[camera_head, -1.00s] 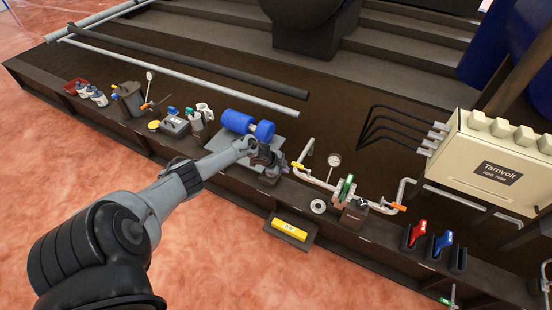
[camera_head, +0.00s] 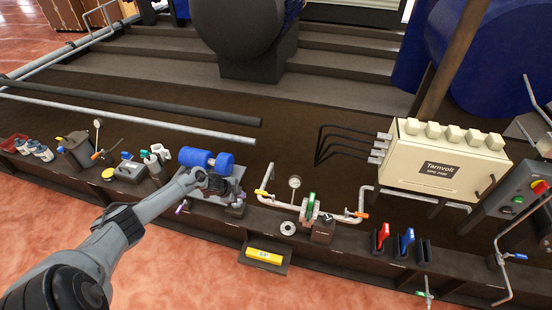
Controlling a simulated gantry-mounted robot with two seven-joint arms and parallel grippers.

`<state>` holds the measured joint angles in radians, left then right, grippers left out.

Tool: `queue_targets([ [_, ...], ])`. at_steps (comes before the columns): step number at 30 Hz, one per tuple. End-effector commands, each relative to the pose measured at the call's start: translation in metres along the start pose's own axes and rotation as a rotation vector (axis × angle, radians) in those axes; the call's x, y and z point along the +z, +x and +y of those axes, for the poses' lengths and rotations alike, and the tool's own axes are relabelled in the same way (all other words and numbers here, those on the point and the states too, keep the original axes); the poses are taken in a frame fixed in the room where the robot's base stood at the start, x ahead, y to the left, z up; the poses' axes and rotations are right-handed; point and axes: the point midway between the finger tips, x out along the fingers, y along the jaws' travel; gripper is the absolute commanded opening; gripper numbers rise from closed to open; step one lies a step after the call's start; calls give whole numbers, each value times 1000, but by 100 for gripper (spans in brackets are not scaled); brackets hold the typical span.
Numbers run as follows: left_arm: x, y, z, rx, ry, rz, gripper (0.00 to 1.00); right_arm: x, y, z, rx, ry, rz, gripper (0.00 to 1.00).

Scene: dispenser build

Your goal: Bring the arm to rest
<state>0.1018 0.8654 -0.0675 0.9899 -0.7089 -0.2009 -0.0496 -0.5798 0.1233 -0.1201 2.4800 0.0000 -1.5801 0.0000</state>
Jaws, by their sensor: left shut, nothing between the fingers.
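My left arm comes in from the lower left. Its gripper (camera_head: 222,187) is at a grey plate (camera_head: 241,173) on the brown bench, just in front of a blue cylinder assembly (camera_head: 206,158). The gripper is shut and holds nothing. It looks dark and small against the plate, and I cannot tell whether it touches anything there. The blue assembly lies on its side on the plate. My right gripper does not show.
To the left stand bottles (camera_head: 41,151), a dark jug (camera_head: 76,150) and small containers. To the right are a pipe with a gauge (camera_head: 295,182), red (camera_head: 383,235) and blue (camera_head: 407,240) handles, and a cream Tarnvolt box (camera_head: 440,160). A yellow block (camera_head: 264,256) sits on a front shelf.

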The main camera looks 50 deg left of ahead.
Motion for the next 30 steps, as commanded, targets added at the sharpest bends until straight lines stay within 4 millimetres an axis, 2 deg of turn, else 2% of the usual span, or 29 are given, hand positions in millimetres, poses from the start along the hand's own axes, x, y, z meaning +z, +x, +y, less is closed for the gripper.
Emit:
queue_targets([
  [4,7,0,8,13,0,-11,0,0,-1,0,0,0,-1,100],
  [7,17,6,33,46,-8,-23,0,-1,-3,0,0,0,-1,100],
  [10,28,15,77,105,-26,-33,0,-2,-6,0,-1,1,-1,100],
  [13,18,24,141,179,-31,-5,0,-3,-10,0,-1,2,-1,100],
  [17,-25,28,230,250,-31,68,0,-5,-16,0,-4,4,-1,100],
  [18,-41,25,256,264,-32,85,0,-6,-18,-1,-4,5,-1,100],
  [20,-69,17,292,275,-40,104,0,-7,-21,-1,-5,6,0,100],
  [22,-105,2,329,275,-59,119,0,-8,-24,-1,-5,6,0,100],
  [24,-141,-20,356,261,-94,122,0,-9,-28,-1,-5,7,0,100],
  [26,-170,-43,368,242,-135,116,0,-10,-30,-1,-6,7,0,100],
  [27,-188,-60,373,227,-168,109,0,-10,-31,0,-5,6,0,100],
  [30,-224,-104,371,188,-263,79,0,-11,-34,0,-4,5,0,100],
])
